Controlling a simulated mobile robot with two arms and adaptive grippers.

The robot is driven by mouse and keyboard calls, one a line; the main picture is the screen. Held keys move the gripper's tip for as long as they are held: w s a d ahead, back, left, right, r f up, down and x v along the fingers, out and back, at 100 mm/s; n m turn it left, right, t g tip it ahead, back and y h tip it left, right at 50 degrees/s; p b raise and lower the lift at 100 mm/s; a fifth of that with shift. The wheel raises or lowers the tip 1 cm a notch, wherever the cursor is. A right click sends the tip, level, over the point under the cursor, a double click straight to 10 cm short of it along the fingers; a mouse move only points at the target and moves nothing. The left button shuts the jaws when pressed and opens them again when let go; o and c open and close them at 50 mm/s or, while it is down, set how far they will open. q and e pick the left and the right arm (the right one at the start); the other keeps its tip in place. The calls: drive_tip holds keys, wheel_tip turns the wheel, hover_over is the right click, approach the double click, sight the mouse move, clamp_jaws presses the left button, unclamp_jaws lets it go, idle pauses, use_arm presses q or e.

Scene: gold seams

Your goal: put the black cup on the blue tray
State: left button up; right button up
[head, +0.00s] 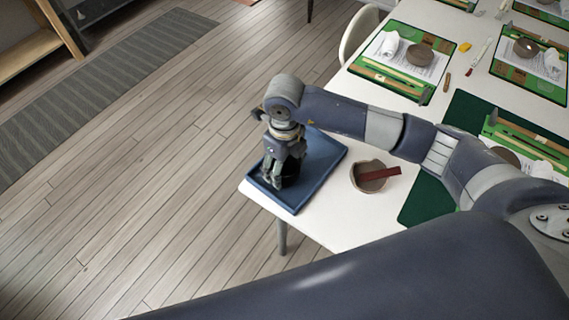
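The blue tray (322,160) lies at the near left corner of the white table. My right gripper (275,180) points down over the left part of the tray. A black shape, which looks like the black cup (291,170), shows right at the fingers, over the tray. The fingers and wrist hide much of it. I cannot tell whether the fingers grip it, or whether its base touches the tray. My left gripper is not in view.
A bowl with a dark red bar (375,175) stands on the white table (325,222) right of the tray. Green mats (437,64) with tools and clay lie farther back. Floor is open to the left.

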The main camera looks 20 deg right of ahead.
drive_tip(key=o, duration=0.3)
drive_tip(key=shift+o, duration=0.2)
drive_tip(key=shift+r, duration=0.2)
wheel_tip(320, 180, up, 12)
drive_tip(key=b, duration=0.1)
drive_tip(key=shift+f, duration=0.1)
idle(0.5)
